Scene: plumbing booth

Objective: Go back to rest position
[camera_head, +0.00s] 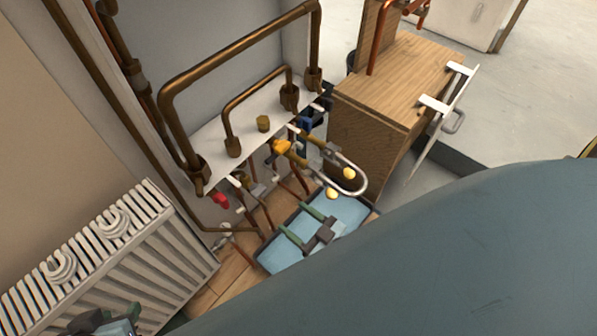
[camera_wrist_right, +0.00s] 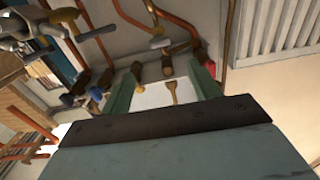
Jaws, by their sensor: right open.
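My right gripper (camera_head: 290,219) is in the middle of the head view, over a light blue tray (camera_head: 273,256) and below the pipework. Its two green fingers are apart with nothing between them; they also show spread in the right wrist view (camera_wrist_right: 162,85). My left gripper (camera_head: 103,325) shows only in part at the bottom left edge, in front of the radiator; its fingertips cannot be made out. My large grey-blue arm link hides the lower right of the head view.
A white ribbed radiator (camera_head: 120,250) stands at the left. Copper pipes (camera_head: 235,55) and valves rise behind the right gripper, with a U-shaped pipe (camera_head: 362,180) close by. A wooden cabinet (camera_head: 375,125) stands right of them. Open floor (camera_head: 530,110) lies beyond.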

